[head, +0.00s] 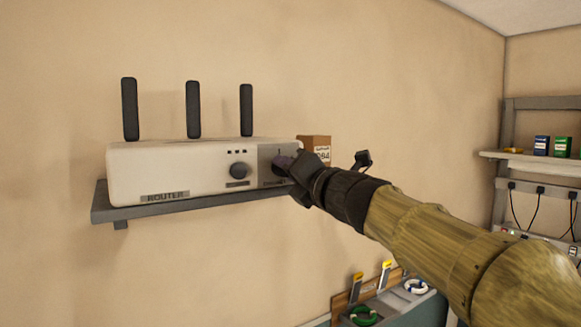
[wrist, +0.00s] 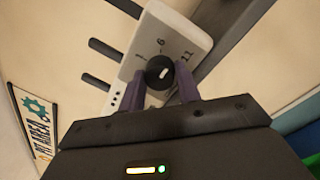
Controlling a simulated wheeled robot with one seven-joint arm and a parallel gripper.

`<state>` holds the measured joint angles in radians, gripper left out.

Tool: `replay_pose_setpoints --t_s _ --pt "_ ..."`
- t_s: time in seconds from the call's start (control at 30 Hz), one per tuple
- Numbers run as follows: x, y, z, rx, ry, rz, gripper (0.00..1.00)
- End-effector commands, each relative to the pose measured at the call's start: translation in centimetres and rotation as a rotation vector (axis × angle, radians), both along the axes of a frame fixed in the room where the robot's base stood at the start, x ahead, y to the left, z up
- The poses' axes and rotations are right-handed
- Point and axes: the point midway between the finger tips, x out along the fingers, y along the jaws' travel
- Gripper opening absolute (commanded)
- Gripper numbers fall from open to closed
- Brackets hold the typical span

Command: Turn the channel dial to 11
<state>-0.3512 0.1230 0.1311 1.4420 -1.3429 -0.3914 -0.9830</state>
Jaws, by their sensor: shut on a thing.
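The white router (head: 180,170) sits on a grey wall shelf, with three dark antennas upright on it. The channel dial (wrist: 158,72) is a round black knob with a small white mark, and the numbers 1, 6 and 11 are printed around it. The mark appears to lean up and right, but its exact setting is too small to tell. My gripper (wrist: 161,84) has its two purple fingers on either side of the dial, shut on it. In the head view my gripper (head: 286,164) reaches the router's right front and mostly hides the dial.
A brown box (head: 316,148) stands at the router's right end. The shelf (head: 150,209) runs under the router. A bench with cable coils (head: 363,316) is below right, and wall shelves (head: 540,157) are at far right.

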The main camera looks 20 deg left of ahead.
Motion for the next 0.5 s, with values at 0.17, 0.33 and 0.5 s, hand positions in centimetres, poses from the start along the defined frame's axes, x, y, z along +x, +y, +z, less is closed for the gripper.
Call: replay_pose_setpoints --t_s 0.17,0.33,0.5 --pt "0.02 0.03 -0.04 0.106 0.131 0.0 0.1" --pt "0.0 0.03 -0.05 0.199 0.239 -0.001 0.1" --pt "-0.01 0.04 -0.06 0.27 0.322 -0.001 0.1"
